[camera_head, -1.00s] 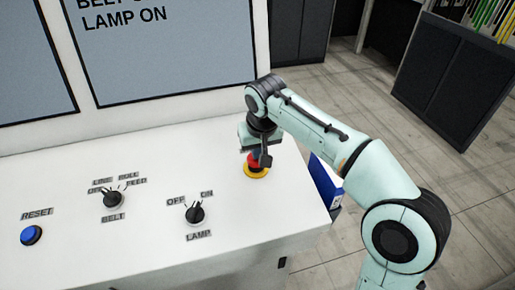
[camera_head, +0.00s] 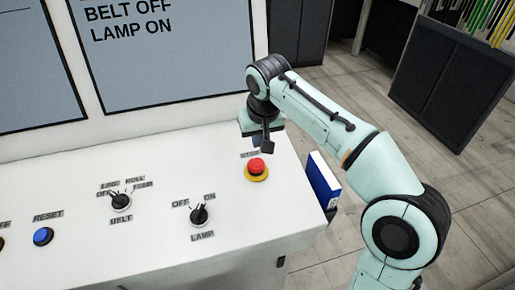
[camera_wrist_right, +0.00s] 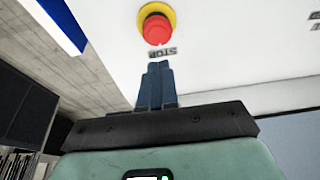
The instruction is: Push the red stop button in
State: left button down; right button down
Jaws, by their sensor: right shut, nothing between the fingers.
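The red stop button (camera_head: 257,165) sits in a yellow ring (camera_head: 257,177) at the right end of the white panel, with a STOP label behind it. It stands out above the ring; I cannot tell whether it is pushed in. The button (camera_wrist_right: 157,29) also shows whole in the right wrist view. My right gripper (camera_head: 257,142) is behind and above the button, apart from it. Its blue fingers (camera_wrist_right: 156,66) are shut and empty, with tips near the STOP label in the wrist view. My left gripper is not in view.
The panel (camera_head: 160,255) also bears a lamp switch (camera_head: 199,215), a belt switch (camera_head: 120,202) and a blue reset button (camera_head: 43,236). A display (camera_head: 175,60) reads BELT OFF and LAMP ON. A blue-and-white item (camera_head: 323,183) stands beside the panel's right edge.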

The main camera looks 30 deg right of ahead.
jog(key=v, duration=0.5)
jog(key=shift+s+d+r, duration=0.1)
jog(key=shift+s+r, duration=0.05)
jog(key=shift+r, duration=0.25)
dwell(0.3)
